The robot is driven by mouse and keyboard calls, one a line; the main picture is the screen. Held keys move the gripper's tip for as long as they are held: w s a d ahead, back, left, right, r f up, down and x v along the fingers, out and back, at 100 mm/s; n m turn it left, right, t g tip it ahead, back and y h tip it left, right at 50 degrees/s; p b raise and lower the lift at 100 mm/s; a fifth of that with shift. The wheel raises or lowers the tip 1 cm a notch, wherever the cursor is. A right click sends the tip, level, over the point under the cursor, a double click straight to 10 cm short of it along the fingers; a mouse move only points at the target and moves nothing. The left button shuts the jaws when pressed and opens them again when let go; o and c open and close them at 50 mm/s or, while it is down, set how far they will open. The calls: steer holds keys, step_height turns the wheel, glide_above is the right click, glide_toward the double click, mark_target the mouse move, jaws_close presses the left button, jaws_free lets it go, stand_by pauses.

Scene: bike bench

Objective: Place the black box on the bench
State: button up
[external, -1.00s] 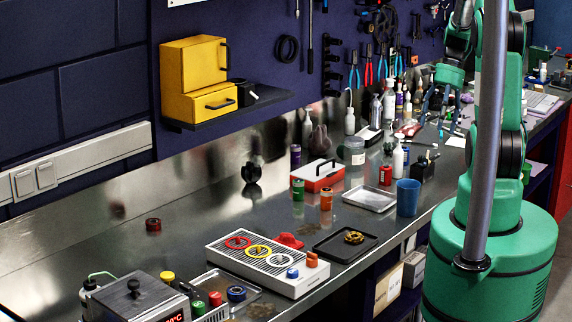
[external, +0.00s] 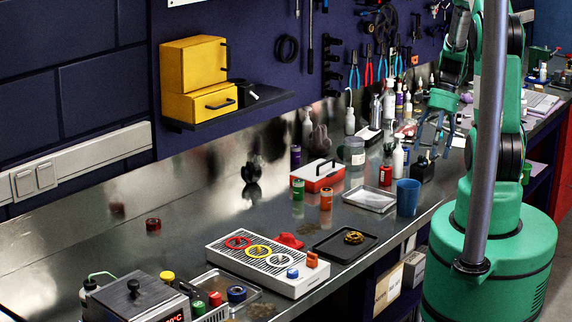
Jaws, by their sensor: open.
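A small black box-like holder (external: 422,171) stands on the steel bench (external: 190,215), right of the white spray bottle, with something thin sticking out of its top. I cannot tell for sure which one is the black box. My gripper (external: 434,152) is open and empty, pointing down with its fingers spread, just above or behind the black holder. Whether it touches the holder is unclear.
A blue cup (external: 407,197), a metal tray (external: 370,199), a red jar (external: 385,175) and the white bottle (external: 398,158) stand close to the holder. Yellow boxes (external: 194,78) sit on the shelf (external: 225,115). The bench's left middle is mostly clear.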

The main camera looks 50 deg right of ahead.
mark_target(428, 163)
steer(key=shift+a+f, duration=0.1)
steer(key=shift+f, duration=0.1)
steer(key=shift+b+x, duration=0.35)
steer(key=shift+x, duration=2.25)
steer(key=shift+w+a, duration=0.1)
steer(key=shift+a, duration=0.05)
steer(key=c, duration=1.4)
steer(key=shift+r, duration=0.1)
steer(key=shift+r, duration=0.7)
step_height(428, 163, up, 2)
steer(key=shift+r+p, duration=0.15)
steer(key=shift+p, duration=0.2)
steer(key=s+a, duration=0.3)
steer(key=s, duration=0.1)
steer(key=s+a, duration=0.4)
steer(key=s+a+r, duration=0.1)
steer(key=s+a, duration=0.2)
steer(key=shift+s+a+r+p, duration=0.1)
steer(key=shift+s+a+p, duration=0.3)
